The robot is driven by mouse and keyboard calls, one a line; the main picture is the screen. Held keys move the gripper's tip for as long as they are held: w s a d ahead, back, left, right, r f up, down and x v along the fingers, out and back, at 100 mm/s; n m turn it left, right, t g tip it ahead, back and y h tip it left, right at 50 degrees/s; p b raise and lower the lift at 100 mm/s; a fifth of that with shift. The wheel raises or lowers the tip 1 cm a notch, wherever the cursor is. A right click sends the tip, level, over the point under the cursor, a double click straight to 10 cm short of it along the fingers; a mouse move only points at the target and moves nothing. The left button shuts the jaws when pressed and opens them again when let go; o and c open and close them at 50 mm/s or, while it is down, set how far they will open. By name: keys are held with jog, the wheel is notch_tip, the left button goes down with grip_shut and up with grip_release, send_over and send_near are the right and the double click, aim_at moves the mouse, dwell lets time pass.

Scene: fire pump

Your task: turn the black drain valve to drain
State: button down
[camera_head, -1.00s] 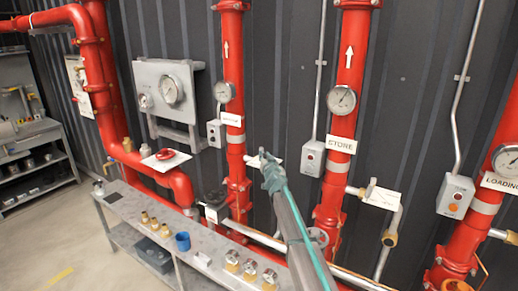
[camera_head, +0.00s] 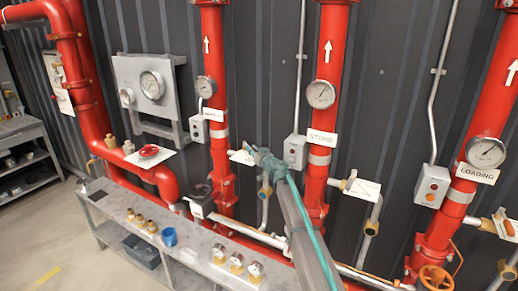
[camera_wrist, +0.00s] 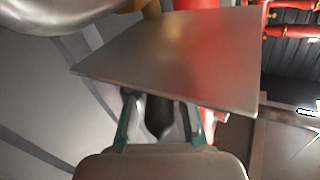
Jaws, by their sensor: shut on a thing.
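My gripper (camera_head: 262,158) is at a small white plate (camera_head: 242,157) beside the second red pipe (camera_head: 220,150) in the head view. In the wrist view my gripper (camera_wrist: 160,118) has its green-edged fingers on both sides of a dark piece (camera_wrist: 158,115), which looks like the black drain valve's handle. The fingers are shut on it. The plate (camera_wrist: 175,58) spans the wrist view just above the fingers and hides what lies behind. In the head view my arm and gripper cover the valve, so its angle cannot be told.
A grey bench (camera_head: 93,212) with brass fittings and a blue cup (camera_head: 169,237) stands at the lower left. The STORE pipe (camera_head: 325,120) rises to the right of my gripper. A similar side valve plate (camera_head: 362,190) is beyond it. A red handwheel (camera_head: 149,151) is at the left.

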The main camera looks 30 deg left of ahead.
dwell(0.4)
jog(key=c, duration=1)
grip_release()
jog(key=v, duration=1.2)
